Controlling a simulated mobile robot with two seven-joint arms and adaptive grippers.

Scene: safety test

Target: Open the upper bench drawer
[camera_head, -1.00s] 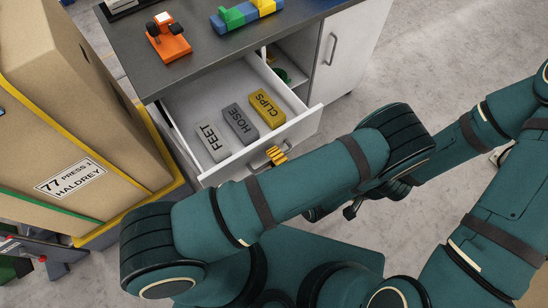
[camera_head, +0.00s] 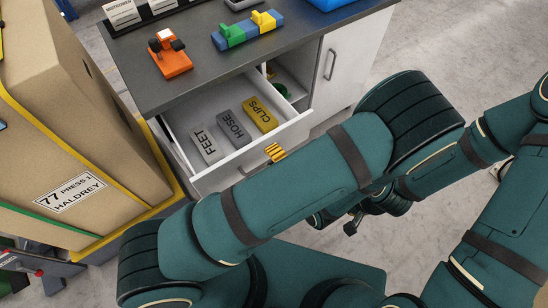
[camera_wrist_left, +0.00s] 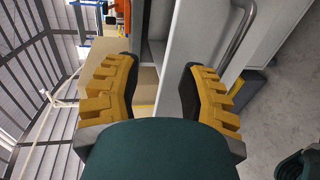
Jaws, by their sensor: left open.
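The upper bench drawer (camera_head: 252,159) is pulled out below the dark bench top (camera_head: 195,72) in the head view. Its inside shows. Three labelled blocks lie in it: grey FEET (camera_head: 207,146), darker HOSE (camera_head: 233,128) and yellow CLIPS (camera_head: 260,115). The yellow fingers of my left gripper (camera_head: 275,152) show at the outer face of the drawer front; my arm covers the rest. In the left wrist view the left gripper (camera_wrist_left: 160,88) is open, its fingers wide apart with pale panels behind the gap. Whether it touches a drawer handle is hidden.
A large cardboard carton (camera_head: 75,130) stands close to the drawer's left. A cupboard door with a handle (camera_head: 331,64) is right of the drawer. An orange fixture (camera_head: 170,55) and coloured blocks (camera_head: 248,32) stand on the bench. Grey floor is clear at right.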

